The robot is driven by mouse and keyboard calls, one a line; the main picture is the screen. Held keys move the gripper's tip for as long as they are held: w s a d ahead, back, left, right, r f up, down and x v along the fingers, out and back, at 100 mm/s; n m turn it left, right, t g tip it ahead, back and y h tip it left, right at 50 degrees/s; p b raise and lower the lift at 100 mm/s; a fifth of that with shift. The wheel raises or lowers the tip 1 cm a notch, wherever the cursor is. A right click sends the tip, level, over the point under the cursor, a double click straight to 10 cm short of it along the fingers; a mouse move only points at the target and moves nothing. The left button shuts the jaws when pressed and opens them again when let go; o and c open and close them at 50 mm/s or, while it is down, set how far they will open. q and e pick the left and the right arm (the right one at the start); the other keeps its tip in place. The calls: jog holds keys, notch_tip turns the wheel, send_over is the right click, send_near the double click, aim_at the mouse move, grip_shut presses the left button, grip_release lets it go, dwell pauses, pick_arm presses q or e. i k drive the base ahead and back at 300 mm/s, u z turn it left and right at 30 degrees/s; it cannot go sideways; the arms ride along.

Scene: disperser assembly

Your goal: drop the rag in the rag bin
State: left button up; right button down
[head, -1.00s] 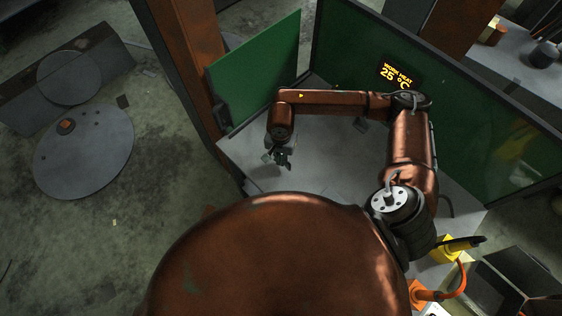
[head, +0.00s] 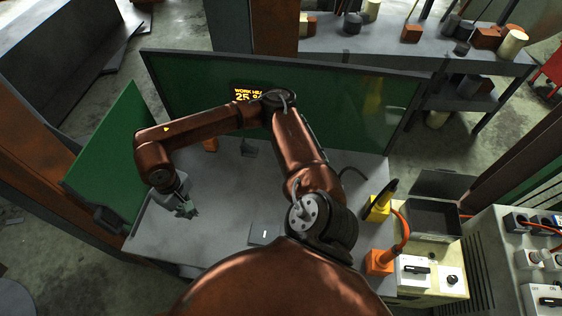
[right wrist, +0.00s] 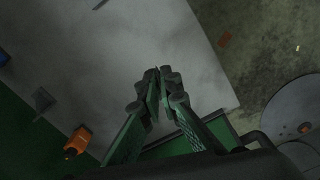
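My right gripper (head: 184,208) hangs over the left part of the grey worktable (head: 215,215). In the right wrist view its fingertips (right wrist: 160,77) meet, with no rag between them. I cannot make out a rag in any view. A dark open-topped box (head: 432,217) stands to the right of the table, far from the gripper; it may be the rag bin, but I see no label. Its visible inside looks empty. My left gripper is out of view.
Green panels (head: 340,105) wall the back and left of the table. A small orange object (head: 210,145) stands near the back. A yellow holder (head: 378,207), an orange connector with cable (head: 379,261) and a switch box (head: 428,271) stand at the right.

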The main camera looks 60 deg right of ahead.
aim_at(427, 220)
jog(key=k, duration=0.4)
jog(key=z, duration=4.3)
jog(key=k, duration=1.55)
jog(key=u, duration=0.45)
jog(key=i, duration=0.9)
